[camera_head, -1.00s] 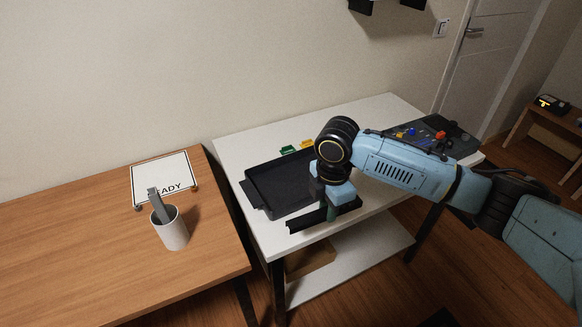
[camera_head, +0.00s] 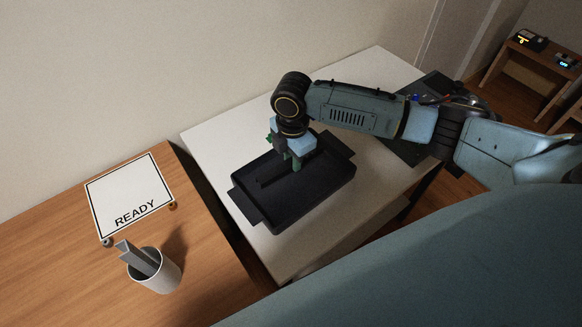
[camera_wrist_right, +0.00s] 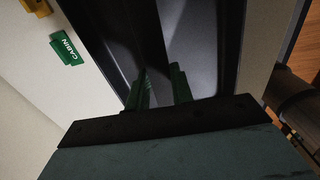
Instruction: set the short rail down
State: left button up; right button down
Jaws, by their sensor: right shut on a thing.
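My right gripper (camera_head: 294,164) points down over the black tray (camera_head: 279,227) on the white table. Its green fingers also show in the wrist view (camera_wrist_right: 162,90). They are shut on the short rail, a thin dark bar (camera_head: 270,180) whose end sticks out left of the fingers inside the tray's outline. The rail is dark against the dark tray, so I cannot tell whether it touches the tray floor. The gripper and arm hide its other end. My left gripper is not in view.
A green CABIN tag (camera_wrist_right: 67,48) lies beside the tray. A dark control panel (camera_head: 408,150) is right of it, partly behind my arm. On the wooden table are a READY sign (camera_head: 130,195) and a white cup (camera_head: 157,273) holding grey strips.

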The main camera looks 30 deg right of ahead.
aim_at(292, 176)
jog(key=shift+f, duration=0.7)
notch_tip(292, 176, down, 2)
jog(key=shift+f, duration=0.2)
jog(key=shift+w+f, duration=0.1)
jog(key=shift+f, duration=0.25)
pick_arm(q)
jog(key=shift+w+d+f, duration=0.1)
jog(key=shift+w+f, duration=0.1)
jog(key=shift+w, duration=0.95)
pick_arm(e)
jog(key=shift+f, duration=0.1)
jog(key=c, duration=1.2)
grip_release()
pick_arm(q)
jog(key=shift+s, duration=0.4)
